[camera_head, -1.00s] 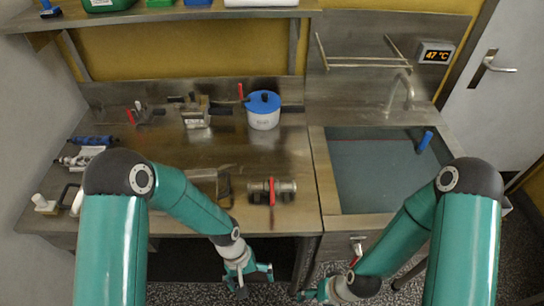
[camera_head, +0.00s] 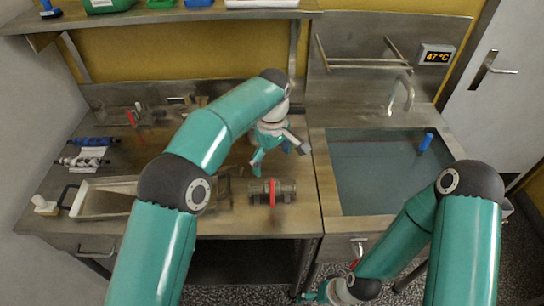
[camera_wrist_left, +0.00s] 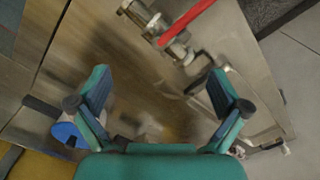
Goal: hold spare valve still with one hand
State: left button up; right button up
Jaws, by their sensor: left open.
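A metal valve with a red lever (camera_head: 285,189) lies near the front edge of the steel bench. I take it for the spare valve, though I cannot confirm this. It also shows in the left wrist view (camera_wrist_left: 158,25), at the top, beyond the fingertips. My left gripper (camera_head: 281,158) is open and empty, above the bench and behind the valve, apart from it. In the left wrist view its two fingers (camera_wrist_left: 157,82) are spread wide. My right gripper (camera_head: 314,294) is low at the bottom edge, in front of the bench; its fingers are barely visible.
A metal tray (camera_head: 88,209) lies at the front left of the bench, partly behind my left arm. Blue and metal fittings (camera_head: 92,142) lie farther back. A blue lid (camera_wrist_left: 66,133) shows in the left wrist view. A water-filled sink (camera_head: 375,170) is at the right.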

aim_at(272, 180)
pick_arm(q)
jog(key=shift+w+r, duration=0.15)
notch_tip(272, 180, down, 12)
jog(key=shift+r, duration=0.15)
dwell(0.3)
jog(key=shift+c, duration=0.2)
grip_shut()
dwell(0.4)
dwell(0.6)
